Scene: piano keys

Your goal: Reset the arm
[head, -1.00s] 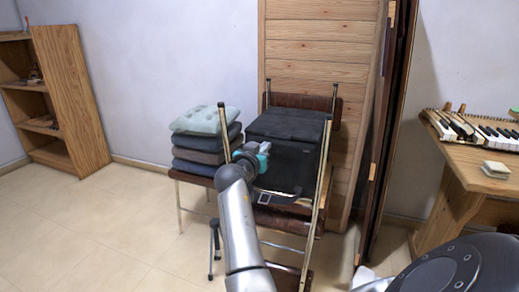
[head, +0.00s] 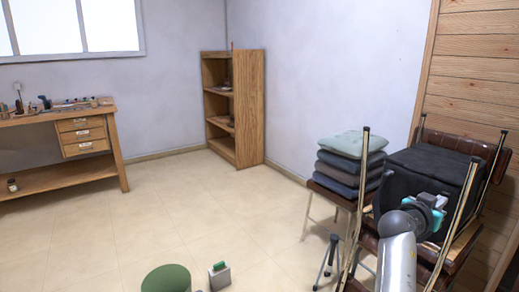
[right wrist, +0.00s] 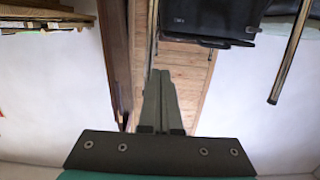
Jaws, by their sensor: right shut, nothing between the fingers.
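My right arm (head: 397,265) comes up from the bottom right of the head view. Its gripper (head: 432,208), grey with teal parts, shows in front of a black case (head: 405,178). Its fingertips are hard to make out there. In the right wrist view the two grey fingers (right wrist: 161,78) are together, with nothing between them. My left gripper is in neither view.
The case rests among stacked chairs (head: 462,160); cushions (head: 352,143) are piled beside it. A wooden shelf (head: 250,110) stands in the corner, a workbench (head: 115,150) at left. A green round object (head: 167,279) is at the bottom. The middle floor is clear.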

